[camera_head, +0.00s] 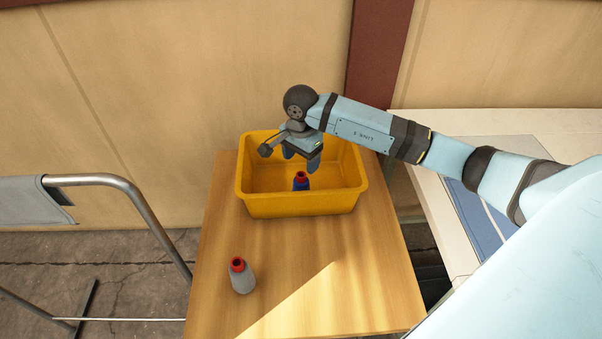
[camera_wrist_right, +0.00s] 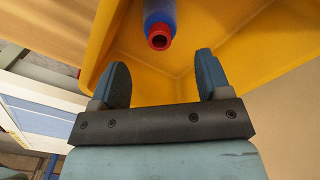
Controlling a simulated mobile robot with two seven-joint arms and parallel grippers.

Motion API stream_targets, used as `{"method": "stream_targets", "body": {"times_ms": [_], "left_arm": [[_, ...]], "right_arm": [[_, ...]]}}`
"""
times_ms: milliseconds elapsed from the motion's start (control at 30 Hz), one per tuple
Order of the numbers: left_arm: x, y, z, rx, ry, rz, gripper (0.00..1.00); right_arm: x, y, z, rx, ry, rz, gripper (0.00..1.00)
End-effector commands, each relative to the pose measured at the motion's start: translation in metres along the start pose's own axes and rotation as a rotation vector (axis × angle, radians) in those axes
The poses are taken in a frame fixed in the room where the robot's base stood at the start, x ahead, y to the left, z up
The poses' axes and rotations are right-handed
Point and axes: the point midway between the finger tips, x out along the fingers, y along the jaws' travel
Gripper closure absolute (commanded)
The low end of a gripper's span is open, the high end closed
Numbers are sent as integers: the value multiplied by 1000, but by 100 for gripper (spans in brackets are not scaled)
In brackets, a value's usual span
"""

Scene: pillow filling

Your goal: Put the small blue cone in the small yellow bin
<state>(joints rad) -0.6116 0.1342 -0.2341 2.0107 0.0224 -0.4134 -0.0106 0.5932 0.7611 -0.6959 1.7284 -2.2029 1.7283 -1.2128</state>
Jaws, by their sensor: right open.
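The small blue cone (camera_head: 301,182) with a red top stands inside the yellow bin (camera_head: 300,205), on its floor near the front wall. In the right wrist view the blue cone (camera_wrist_right: 160,22) shows its red tip just beyond the fingertips, apart from them. My right gripper (camera_head: 302,160) is over the bin, behind the cone, with its fingers pointing down. In the right wrist view its fingers (camera_wrist_right: 162,75) are apart with nothing between them. The bin (camera_wrist_right: 210,60) fills much of that view. My left gripper is in neither view.
A grey cone (camera_head: 242,277) with a red top stands on the wooden table (camera_head: 300,285) in front of the bin. A metal-framed chair (camera_head: 140,200) is at the left. A white table with a blue panel (camera_head: 475,215) is at the right. The table's front right is clear.

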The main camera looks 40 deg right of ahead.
Motion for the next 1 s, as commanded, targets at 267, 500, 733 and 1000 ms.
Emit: {"method": "stream_targets", "body": {"times_ms": [267,500,733,1000], "left_arm": [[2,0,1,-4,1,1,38],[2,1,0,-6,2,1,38],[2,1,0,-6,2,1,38],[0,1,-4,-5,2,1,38]], "right_arm": [[-37,0,0,-1,1,0,29],[-42,0,0,-1,-1,1,29],[-41,0,0,-1,0,1,29],[-34,2,20,8,-79,-6,29]]}}
